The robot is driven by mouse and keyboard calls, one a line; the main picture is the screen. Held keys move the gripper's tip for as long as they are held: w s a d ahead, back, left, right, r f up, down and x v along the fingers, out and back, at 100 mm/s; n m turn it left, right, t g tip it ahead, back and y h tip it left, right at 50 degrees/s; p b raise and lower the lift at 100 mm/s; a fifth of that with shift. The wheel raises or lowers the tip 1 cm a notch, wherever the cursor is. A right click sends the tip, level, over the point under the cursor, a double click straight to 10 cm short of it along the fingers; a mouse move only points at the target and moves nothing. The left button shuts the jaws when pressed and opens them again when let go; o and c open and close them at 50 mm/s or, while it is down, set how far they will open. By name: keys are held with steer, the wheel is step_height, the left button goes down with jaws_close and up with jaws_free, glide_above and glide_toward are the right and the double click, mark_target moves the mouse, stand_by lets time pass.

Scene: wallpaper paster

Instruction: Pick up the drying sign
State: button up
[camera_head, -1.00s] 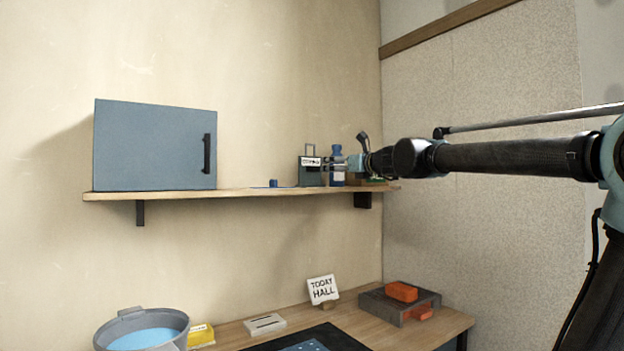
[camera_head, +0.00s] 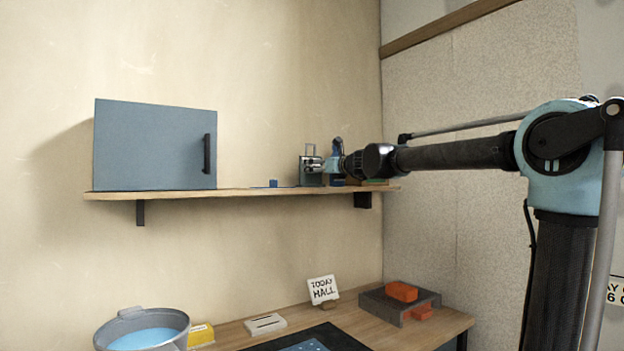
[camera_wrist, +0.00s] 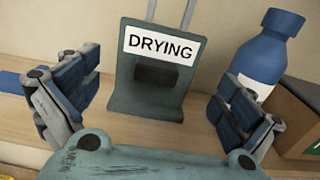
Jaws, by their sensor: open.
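The drying sign (camera_wrist: 150,98) is a grey-green stand with a white "DRYING" label, a dark block below the label and two thin uprights on top. It stands upright on the wooden shelf (camera_wrist: 30,128). In the head view the sign (camera_head: 308,176) shows near the shelf's right end, partly hidden by my gripper (camera_head: 318,164). In the wrist view my gripper (camera_wrist: 155,108) is open, with one finger on each side of the sign. I see gaps between the fingers and the sign. The sign's lower front edge lies between the fingers.
A blue bottle (camera_wrist: 268,52) stands close to the sign's right, with a dark box (camera_wrist: 300,118) beside it. A small blue item (camera_head: 273,183) lies left on the shelf. A grey-blue cabinet (camera_head: 150,145) stands at the shelf's left. The wall (camera_wrist: 70,22) is close behind.

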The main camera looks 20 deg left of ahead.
mark_target(311, 184)
steer(key=shift+x, duration=2.6)
steer(key=shift+f, duration=0.1)
steer(key=c, duration=1.1)
